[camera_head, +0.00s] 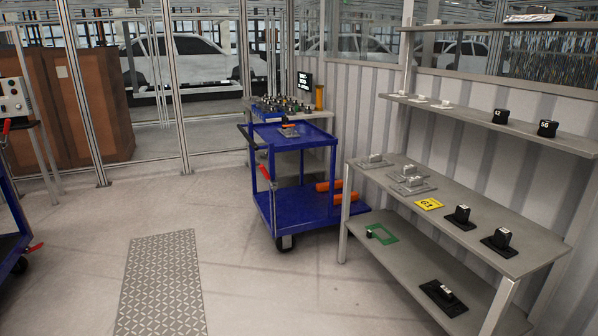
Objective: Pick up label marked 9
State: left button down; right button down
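A yellow label (429,204) lies flat on the middle shelf of the grey rack at the right. Its dark marking is too small to read surely; it looks like two characters. Black blocks marked with numbers (548,128) stand on the upper shelf; one seems to read 56 and the other (500,116) 62. I cannot make out a label clearly marked 9. Neither of my grippers shows in the head view.
The grey rack (510,262) also holds grey and black parts and a green frame (382,234). A blue cart (281,138) with orange cylinders on its lower deck stands left of it. Another cart edge (12,240) is at far left. The floor (80,270) between is clear.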

aim_at(421, 98)
jog(key=i+j+u, duration=0.1)
jog(key=i+u, duration=0.3)
jog(key=i, duration=0.5)
